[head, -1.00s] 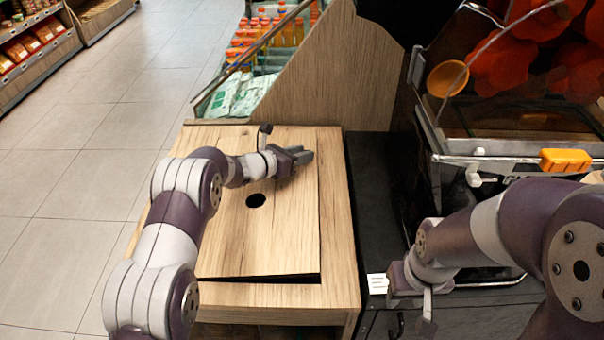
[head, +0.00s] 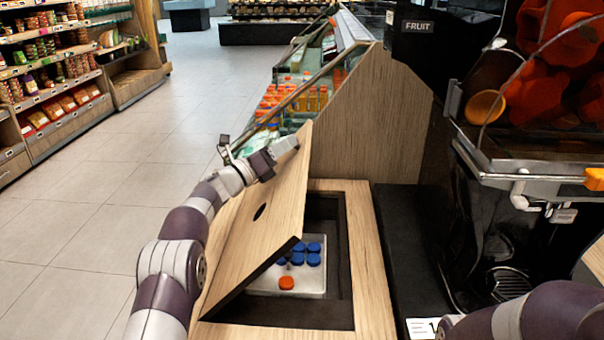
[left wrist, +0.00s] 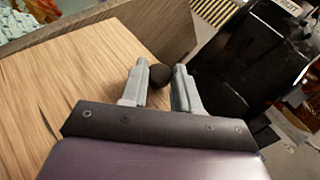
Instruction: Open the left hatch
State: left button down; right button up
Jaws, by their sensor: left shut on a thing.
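The left hatch (head: 250,235) is a light wood panel with a dark round hole. My left gripper (head: 286,148) is at the hatch's far upper part. In the left wrist view my left gripper (left wrist: 160,82) has its fingers on either side of a dark round piece (left wrist: 160,74) by the hatch panel (left wrist: 80,85), and it is shut on that. My right gripper is out of view; only part of my right arm shows at lower right.
Inside the compartment a white tray (head: 262,293) holds several blue caps (head: 313,253) and an orange cap (head: 287,283). The black juicer (head: 490,250) stands to the right. A wooden side panel (head: 370,130) and a bottle display (head: 300,100) are behind. Floor is clear at left.

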pick_arm(q)
jog(key=a+r+n+t+b, duration=0.1)
jog(key=a+r+n+t, duration=0.1)
jog(key=a, duration=0.5)
jog(key=a+r+n+t+b, duration=0.1)
jog(key=a+r+n+t, duration=0.1)
jog(key=a+n+t, duration=0.2)
jog(key=shift+a+n+y, duration=0.4)
jog(key=shift+a+n, duration=0.6)
jog(key=shift+a, duration=0.95)
jog(key=c, duration=0.9)
grip_release()
jog(key=v, duration=1.2)
jog(key=shift+s+f, duration=0.2)
jog(key=shift+f, duration=0.2)
